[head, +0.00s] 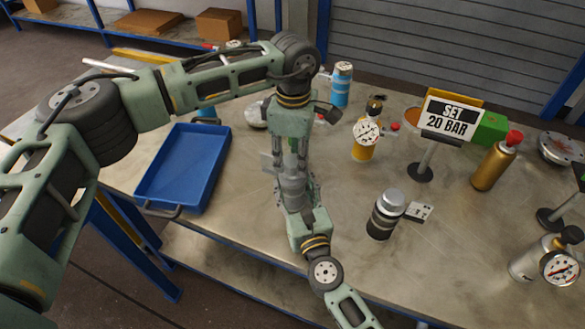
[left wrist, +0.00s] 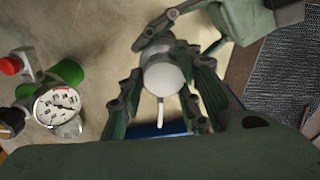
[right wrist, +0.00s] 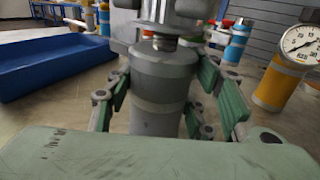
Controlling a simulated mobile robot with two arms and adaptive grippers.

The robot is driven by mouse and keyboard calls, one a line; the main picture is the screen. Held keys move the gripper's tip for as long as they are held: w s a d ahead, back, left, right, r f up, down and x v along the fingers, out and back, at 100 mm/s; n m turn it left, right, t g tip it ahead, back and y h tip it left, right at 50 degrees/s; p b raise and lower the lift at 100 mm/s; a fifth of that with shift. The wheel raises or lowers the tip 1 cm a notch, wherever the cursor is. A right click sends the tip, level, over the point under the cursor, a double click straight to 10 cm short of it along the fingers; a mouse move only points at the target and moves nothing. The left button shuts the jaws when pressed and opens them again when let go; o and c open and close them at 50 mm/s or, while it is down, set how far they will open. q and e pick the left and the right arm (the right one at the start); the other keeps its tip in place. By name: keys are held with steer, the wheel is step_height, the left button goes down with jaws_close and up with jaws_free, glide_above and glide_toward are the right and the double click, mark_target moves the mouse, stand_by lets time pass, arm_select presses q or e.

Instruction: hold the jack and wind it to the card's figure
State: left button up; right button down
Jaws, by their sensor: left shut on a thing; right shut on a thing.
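The jack, a grey cylinder (right wrist: 158,95), stands upright on the table, mostly hidden by my arms in the head view (head: 293,188). My right gripper (right wrist: 160,85) is shut around its body from the near side. My left gripper (head: 291,155) comes down from above and is shut on its top. In the left wrist view that top is a round pale cap (left wrist: 163,74) with a short bar sticking out, between the fingers. The card (head: 452,117) reads "SET 20 BAR" on a stand.
A blue tray (head: 147,187) lies left of the jack. A black and grey canister (head: 384,216) with a small tag (head: 418,212) stands to the right. A blue cylinder (head: 341,88) stands behind.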

mark_target(293, 158)
arm_select(q)
steer(key=o, duration=0.8)
steer(key=shift+w+n, duration=0.15)
steer(key=shift+n, duration=0.55)
steer(key=shift+c, duration=0.2)
steer(key=o, duration=0.4)
steer(key=shift+r, duration=3.05)
step_height(293, 158, up, 12)
